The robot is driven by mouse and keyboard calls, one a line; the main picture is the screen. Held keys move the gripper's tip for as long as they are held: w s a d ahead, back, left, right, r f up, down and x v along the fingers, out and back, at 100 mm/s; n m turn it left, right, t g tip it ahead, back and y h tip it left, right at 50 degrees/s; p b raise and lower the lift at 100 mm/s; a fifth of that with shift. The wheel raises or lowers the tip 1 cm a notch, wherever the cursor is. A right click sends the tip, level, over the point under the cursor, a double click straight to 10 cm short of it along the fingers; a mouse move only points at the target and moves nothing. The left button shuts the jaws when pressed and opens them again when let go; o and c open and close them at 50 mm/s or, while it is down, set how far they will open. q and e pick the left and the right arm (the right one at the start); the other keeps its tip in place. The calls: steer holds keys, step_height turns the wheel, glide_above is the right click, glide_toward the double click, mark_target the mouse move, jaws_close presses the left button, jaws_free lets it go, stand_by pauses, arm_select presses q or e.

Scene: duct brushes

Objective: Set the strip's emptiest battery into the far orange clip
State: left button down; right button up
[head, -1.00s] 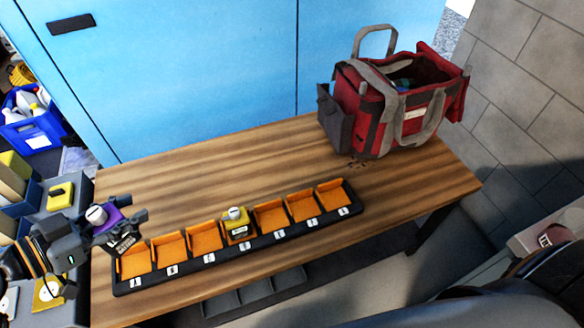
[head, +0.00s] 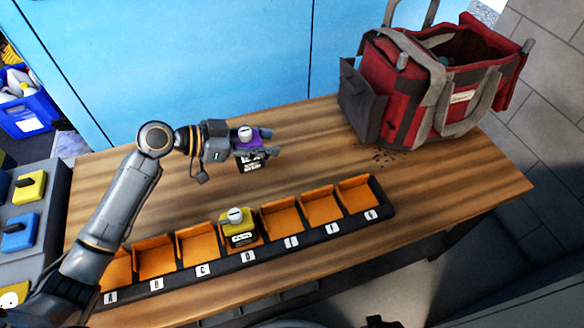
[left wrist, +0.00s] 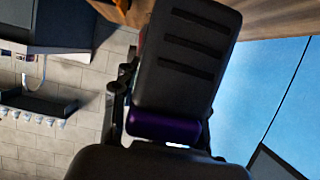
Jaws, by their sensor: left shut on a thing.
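My left gripper (head: 264,146) is shut on a purple battery (head: 253,140) with a white cap and a black label, held above the table behind the clip row. The purple battery also shows in the left wrist view (left wrist: 163,127), mostly hidden by dark gripper parts. The black rail (head: 210,277) carries a row of orange clips lettered from A at the left. A yellow battery (head: 238,232) stands in clip D. The clip at the far right end (head: 357,195) is empty, as are the other clips I can see into. Clip A is partly behind my arm. My right gripper is out of view.
A red and grey tool bag (head: 430,95) stands at the table's back right. At the left, a grey unit (head: 50,215) holds yellow (head: 29,187) and blue (head: 19,233) batteries. A blue bin (head: 32,108) is behind it. The wooden table (head: 320,140) between rail and bag is clear.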

arm_select(q)
step_height(320, 180, down, 7)
steer(key=shift+f+b, duration=0.2)
steer(key=shift+b, duration=0.2)
steer(key=shift+f, duration=0.5)
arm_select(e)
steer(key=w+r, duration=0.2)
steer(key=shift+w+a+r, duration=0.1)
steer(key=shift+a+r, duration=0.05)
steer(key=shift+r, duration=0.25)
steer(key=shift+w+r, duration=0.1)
arm_select(q)
steer(key=shift+f, duration=0.1)
steer(key=c, duration=0.9)
jaws_free()
steer(key=shift+o, duration=0.9)
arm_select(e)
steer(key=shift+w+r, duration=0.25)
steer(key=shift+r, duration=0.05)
